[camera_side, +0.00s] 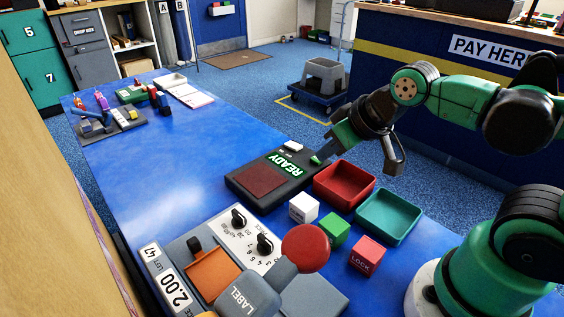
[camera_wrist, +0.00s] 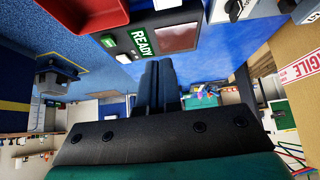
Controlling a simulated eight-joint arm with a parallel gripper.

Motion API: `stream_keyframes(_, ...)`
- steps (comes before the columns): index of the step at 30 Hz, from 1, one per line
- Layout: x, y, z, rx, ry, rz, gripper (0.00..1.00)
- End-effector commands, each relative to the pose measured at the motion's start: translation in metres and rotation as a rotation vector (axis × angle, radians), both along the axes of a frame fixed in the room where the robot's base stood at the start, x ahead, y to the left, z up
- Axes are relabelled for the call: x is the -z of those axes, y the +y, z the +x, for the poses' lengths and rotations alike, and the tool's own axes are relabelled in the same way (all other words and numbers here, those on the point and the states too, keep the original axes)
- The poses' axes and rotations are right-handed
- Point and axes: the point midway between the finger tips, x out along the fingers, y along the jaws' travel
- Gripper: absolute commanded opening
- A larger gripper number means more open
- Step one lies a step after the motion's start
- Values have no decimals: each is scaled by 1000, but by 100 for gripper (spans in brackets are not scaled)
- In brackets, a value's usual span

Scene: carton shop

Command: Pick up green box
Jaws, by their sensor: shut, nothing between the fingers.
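The green box (camera_side: 335,229) is a small cube on the blue table, between a white cube (camera_side: 303,207) and a red cube marked LOCK (camera_side: 366,255). My gripper (camera_side: 322,160) is shut and empty above the far edge of the dark READY device (camera_side: 268,178), behind and above the green box. In the wrist view my shut fingers (camera_wrist: 159,82) point toward the READY device (camera_wrist: 155,40). The green box is not clearly visible in the wrist view.
A red tray (camera_side: 345,168) and a teal tray (camera_side: 415,222) lie right of the cubes. A label machine with a red knob (camera_side: 305,248) stands in front, close to the green box. The table's left middle (camera_side: 165,185) is clear.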

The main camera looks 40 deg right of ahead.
Motion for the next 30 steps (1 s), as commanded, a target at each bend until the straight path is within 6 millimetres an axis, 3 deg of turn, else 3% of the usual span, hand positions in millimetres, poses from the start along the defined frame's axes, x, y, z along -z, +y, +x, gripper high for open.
stream_keyframes(3, 0, 0, 0, 0, 0, 0, 0)
stream_keyframes(4, 0, 0, 0, 0, 0, 0, 6)
stream_keyframes(12, 0, 0, 0, 0, 0, 0, 82)
stream_keyframes(13, 0, 0, 0, 0, 0, 0, 87)
stream_keyframes(23, 3, 1, 0, 0, 23, 3, 87)
stream_keyframes(30, 39, 11, -16, 18, 324, 24, 87)
